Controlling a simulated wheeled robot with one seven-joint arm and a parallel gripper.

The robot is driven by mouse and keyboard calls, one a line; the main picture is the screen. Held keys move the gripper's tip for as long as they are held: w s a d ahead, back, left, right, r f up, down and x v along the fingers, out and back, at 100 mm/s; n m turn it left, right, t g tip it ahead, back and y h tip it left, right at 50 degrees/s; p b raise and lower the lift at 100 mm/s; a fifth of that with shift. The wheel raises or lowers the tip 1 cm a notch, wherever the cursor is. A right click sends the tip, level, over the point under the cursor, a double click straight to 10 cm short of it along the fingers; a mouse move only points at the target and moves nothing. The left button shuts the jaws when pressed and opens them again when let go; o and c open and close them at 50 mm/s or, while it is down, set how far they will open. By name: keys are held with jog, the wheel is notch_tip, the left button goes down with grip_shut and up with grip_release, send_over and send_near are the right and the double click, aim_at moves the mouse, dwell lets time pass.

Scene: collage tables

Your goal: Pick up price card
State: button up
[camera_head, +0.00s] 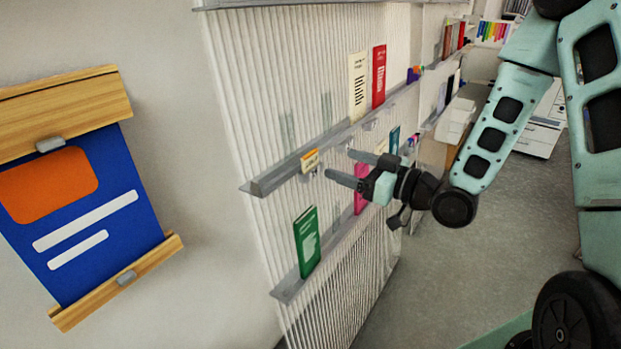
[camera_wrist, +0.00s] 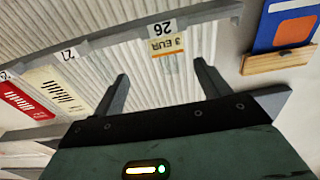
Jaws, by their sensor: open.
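The price card (camera_head: 310,160) is a small yellow-orange and white card on the front of the upper shelf ledge in the head view. In the wrist view the price card (camera_wrist: 167,46) reads "3 EUR" upside down, just below a white "26" label (camera_wrist: 162,27). My gripper (camera_head: 339,165) is open, its fingers pointing at the ledge just right of the card. In the wrist view my gripper (camera_wrist: 161,71) has its two fingers on either side of the card, with an empty gap between them. The fingers do not appear to touch the card.
The shelf ledge (camera_head: 262,186) runs along a ribbed white panel. A white booklet (camera_head: 357,87) and a red booklet (camera_head: 379,76) stand on it to the right. A green booklet (camera_head: 307,242) stands on the lower ledge. A blue poster (camera_head: 110,232) hangs at left.

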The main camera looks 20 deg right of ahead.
aim_at(311, 157)
jog(key=b, duration=0.3)
jog(key=shift+w+a+f, duration=0.15)
jog(key=shift+a+f, duration=0.15)
jog(key=shift+a, duration=0.05)
jog(key=shift+a+b, duration=0.15)
jog(key=shift+b, duration=0.8)
jog(key=p+x, duration=0.1)
jog(key=x, duration=0.1)
jog(key=p+x, duration=0.1)
jog(key=x, duration=0.1)
jog(key=shift+r, duration=0.4)
jog(key=shift+w+a+f, duration=0.1)
jog(key=shift+w+a, duration=0.2)
jog(key=shift+w, duration=0.15)
jog(key=p+x, duration=0.1)
jog(key=x, duration=0.1)
jog(key=p+x, duration=0.2)
jog(key=shift+a, duration=0.5)
jog(key=shift+w+a+f, duration=0.1)
jog(key=shift+w, duration=0.15)
jog(key=c, duration=1)
